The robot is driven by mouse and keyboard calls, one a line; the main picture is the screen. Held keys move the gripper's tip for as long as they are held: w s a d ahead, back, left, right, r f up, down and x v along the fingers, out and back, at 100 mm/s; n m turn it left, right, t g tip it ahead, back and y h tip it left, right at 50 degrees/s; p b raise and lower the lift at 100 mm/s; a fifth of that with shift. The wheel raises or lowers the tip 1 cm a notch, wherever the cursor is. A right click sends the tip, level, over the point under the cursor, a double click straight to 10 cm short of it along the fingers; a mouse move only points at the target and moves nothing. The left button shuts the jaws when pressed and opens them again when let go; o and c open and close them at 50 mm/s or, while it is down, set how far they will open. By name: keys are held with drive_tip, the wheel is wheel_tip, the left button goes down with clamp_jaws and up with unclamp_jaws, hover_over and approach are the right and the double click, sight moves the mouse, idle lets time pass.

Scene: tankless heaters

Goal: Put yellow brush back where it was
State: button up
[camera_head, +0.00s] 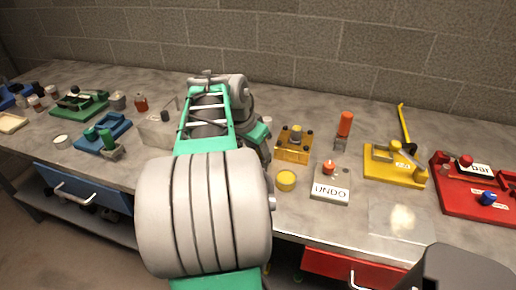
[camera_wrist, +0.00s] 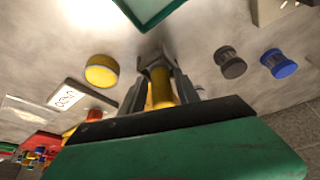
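In the wrist view my gripper (camera_wrist: 158,82) has its two dark fingers on either side of a yellow cylindrical piece, which looks like the yellow brush (camera_wrist: 161,91). The fingers appear closed on it. A greyish part shows at its far end, above the grey bench; I cannot tell whether it touches the surface. In the head view my own arm hides the gripper and the brush.
A yellow round lid (camera_head: 287,180), an UNDO box (camera_head: 330,186) with a red button and a yellow stand (camera_head: 292,154) are right of my arm. A blue knob (camera_wrist: 279,64) and dark knob (camera_wrist: 230,63) stand near my gripper. A red panel (camera_head: 462,200) is far right.

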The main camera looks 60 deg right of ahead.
drive_tip(key=shift+o, duration=1)
drive_tip(key=shift+r, duration=0.35)
drive_tip(key=p+v, duration=0.2)
drive_tip(key=v, duration=1)
drive_tip(key=w+a+f+n+t+y, duration=0.1)
drive_tip(key=w+a+f+n, duration=0.35)
drive_tip(key=a, duration=0.45)
drive_tip(key=w+a+f+n+t, duration=0.2)
drive_tip(key=w+a+f+n, duration=0.15)
drive_tip(key=a+n, duration=0.35)
drive_tip(key=w+a+f+n+t+y, duration=0.1)
drive_tip(key=w+a+f+n, duration=0.3)
drive_tip(key=a, duration=0.6)
drive_tip(key=a+f+n+y, duration=0.1)
drive_tip(key=a+n, duration=0.1)
drive_tip(key=a, duration=0.3)
drive_tip(key=s+a+f+n+y, duration=0.1)
drive_tip(key=a+f+n, duration=0.1)
drive_tip(key=a, duration=0.4)
drive_tip(key=shift+s+a+f+n, duration=0.25)
drive_tip(key=shift+a+f+n, duration=0.05)
drive_tip(key=shift+n, duration=0.45)
